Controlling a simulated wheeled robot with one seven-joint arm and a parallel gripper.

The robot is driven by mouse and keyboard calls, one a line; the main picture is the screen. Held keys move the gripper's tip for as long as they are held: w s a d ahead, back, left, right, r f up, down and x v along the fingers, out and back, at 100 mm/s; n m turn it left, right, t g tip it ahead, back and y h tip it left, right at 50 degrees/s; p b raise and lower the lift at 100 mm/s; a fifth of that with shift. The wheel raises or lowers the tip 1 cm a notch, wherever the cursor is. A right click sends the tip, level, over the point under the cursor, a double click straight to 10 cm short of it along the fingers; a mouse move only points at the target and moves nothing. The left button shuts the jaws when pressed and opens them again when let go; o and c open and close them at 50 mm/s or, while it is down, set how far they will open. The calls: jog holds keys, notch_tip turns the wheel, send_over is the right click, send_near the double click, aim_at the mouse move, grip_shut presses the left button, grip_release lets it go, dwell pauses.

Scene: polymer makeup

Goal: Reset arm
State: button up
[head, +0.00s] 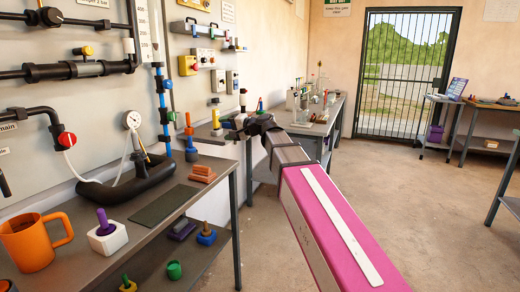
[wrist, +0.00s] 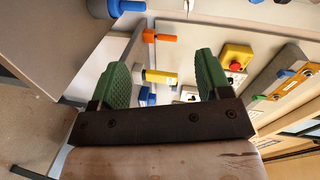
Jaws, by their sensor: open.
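My pink and black arm reaches from the lower right of the head view toward the wall panel. My gripper (head: 236,124) is at its far end, beyond the near bench's far corner, and is small there. In the wrist view my gripper (wrist: 158,80) shows two green textured fingers spread wide apart. Nothing is held between them. Behind the gap, a yellow cylinder (wrist: 160,76) and an orange-tipped part (wrist: 158,36) show at some distance.
The near bench (head: 135,262) holds an orange mug (head: 32,240), a white block with a purple peg (head: 108,237) and orange-brown blocks (head: 201,174). A far bench (head: 322,128) carries glassware. Floor (head: 425,190) at right is clear.

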jog(key=s+d+f+g+h, duration=0.1)
jog(key=s+d+f+h, duration=0.1)
jog(key=d+f, duration=0.5)
jog(key=s+d+f+g+h, duration=0.1)
jog(key=s+d+f+h, duration=0.15)
jog(key=f, duration=0.95)
jog(key=s+d+f+h, duration=0.1)
jog(key=d+f+h, duration=0.3)
jog(key=f, duration=0.5)
jog(key=s+d+f+n+g+h, duration=0.2)
jog(key=s+d+f+g+h, duration=0.2)
jog(key=s+d+f, duration=1.1)
jog(key=d+f+h, duration=0.2)
jog(key=d+f, duration=0.1)
jog(key=shift+d+g, duration=0.3)
jog(key=shift+d, duration=0.1)
